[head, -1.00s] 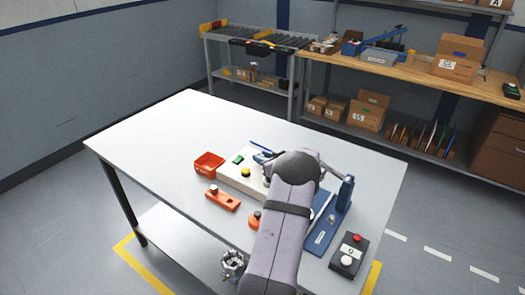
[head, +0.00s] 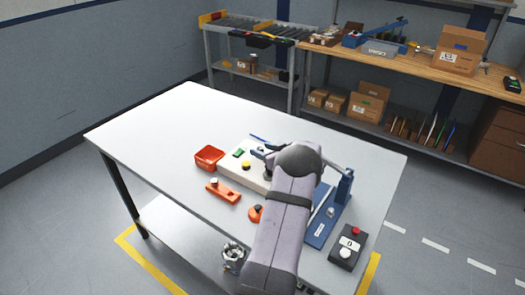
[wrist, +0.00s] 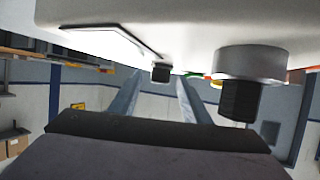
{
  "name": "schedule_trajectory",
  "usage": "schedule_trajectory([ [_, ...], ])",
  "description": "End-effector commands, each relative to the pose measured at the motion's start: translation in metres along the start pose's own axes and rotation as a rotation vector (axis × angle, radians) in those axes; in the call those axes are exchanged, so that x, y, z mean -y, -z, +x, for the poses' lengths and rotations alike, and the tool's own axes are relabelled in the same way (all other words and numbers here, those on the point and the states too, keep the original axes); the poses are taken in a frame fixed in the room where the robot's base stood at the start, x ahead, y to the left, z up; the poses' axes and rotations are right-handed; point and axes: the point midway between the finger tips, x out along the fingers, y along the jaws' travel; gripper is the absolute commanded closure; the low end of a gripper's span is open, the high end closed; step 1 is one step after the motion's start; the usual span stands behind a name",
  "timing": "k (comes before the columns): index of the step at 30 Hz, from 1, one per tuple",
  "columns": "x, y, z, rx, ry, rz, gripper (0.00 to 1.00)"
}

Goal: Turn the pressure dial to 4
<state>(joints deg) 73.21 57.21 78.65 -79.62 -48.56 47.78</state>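A white panel unit (head: 234,171) stands on the table, with a green button (head: 239,153), a yellow button (head: 246,165) and a dark knob (head: 268,173) beside my arm. In the wrist view the pale panel (wrist: 200,25) fills the top, with a small black knob (wrist: 160,73) and a larger black knob on a pale round base (wrist: 240,98). I cannot tell which is the pressure dial; no scale is readable. My gripper (wrist: 158,82) is open, its fingers spread either side of the small knob's line, with no contact visible. My arm hides it in the head view.
A blue press (head: 325,225) and a dark button box (head: 348,247) stand to the right. The table's left part is clear.

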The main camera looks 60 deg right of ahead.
Motion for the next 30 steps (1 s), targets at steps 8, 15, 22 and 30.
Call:
schedule_trajectory([
  [8, 0.0002, -0.0013, 0.0005, 0.001, -0.005, 0.002, 0.57],
  [15, 0.0008, -0.0030, 0.0026, -0.001, -0.049, 0.018, 0.57],
  [22, 0.0028, -0.0051, 0.0038, -0.001, -0.128, 0.050, 0.57],
  [30, 0.0040, -0.0050, 0.0042, 0.000, -0.215, 0.083, 0.57],
])
